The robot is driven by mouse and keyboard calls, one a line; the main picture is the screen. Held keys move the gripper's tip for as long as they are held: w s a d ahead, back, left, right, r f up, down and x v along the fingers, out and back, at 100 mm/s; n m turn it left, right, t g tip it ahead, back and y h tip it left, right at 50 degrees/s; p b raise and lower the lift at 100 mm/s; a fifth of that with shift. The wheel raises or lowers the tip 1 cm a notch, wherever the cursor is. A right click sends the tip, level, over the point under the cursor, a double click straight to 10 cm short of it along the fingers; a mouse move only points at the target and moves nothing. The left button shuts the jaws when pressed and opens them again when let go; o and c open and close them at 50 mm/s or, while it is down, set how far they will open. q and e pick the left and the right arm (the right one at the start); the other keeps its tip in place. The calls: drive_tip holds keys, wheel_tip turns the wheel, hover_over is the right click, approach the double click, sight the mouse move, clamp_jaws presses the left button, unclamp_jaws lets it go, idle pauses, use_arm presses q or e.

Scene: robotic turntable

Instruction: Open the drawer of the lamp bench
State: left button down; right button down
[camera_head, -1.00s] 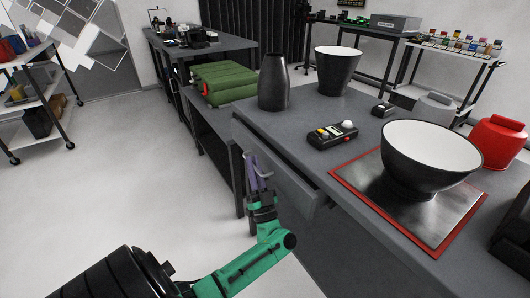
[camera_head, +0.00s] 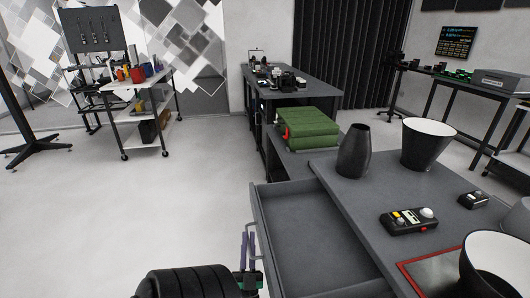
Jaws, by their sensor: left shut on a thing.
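The grey lamp bench (camera_head: 345,206) fills the right foreground. Its drawer (camera_head: 308,222) is pulled out toward the left, and its bare grey inside shows. The drawer's light handle (camera_head: 258,243) is on its front panel. My left gripper (camera_head: 247,243), with purple fingers, is shut on the handle; the exact contact is small in the picture. My right gripper is out of view.
On the bench stand a dark vase (camera_head: 354,152), a black-and-white bowl (camera_head: 427,146), a control box (camera_head: 409,220) and a large bowl (camera_head: 495,265) at the corner. Green cases (camera_head: 306,130) lie behind. The floor (camera_head: 150,205) to the left is clear.

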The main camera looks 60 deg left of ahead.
use_arm(q)
drive_tip(key=shift+s+f, duration=0.15)
drive_tip(key=shift+s, duration=0.2)
drive_tip(key=c, duration=1.2)
unclamp_jaws()
drive_tip(key=b+v, duration=0.5)
drive_tip(key=v, duration=0.9)
drive_tip(key=shift+s+d+f, duration=0.1)
drive_tip(key=shift+d+f, duration=0.05)
drive_tip(key=shift+d, duration=0.05)
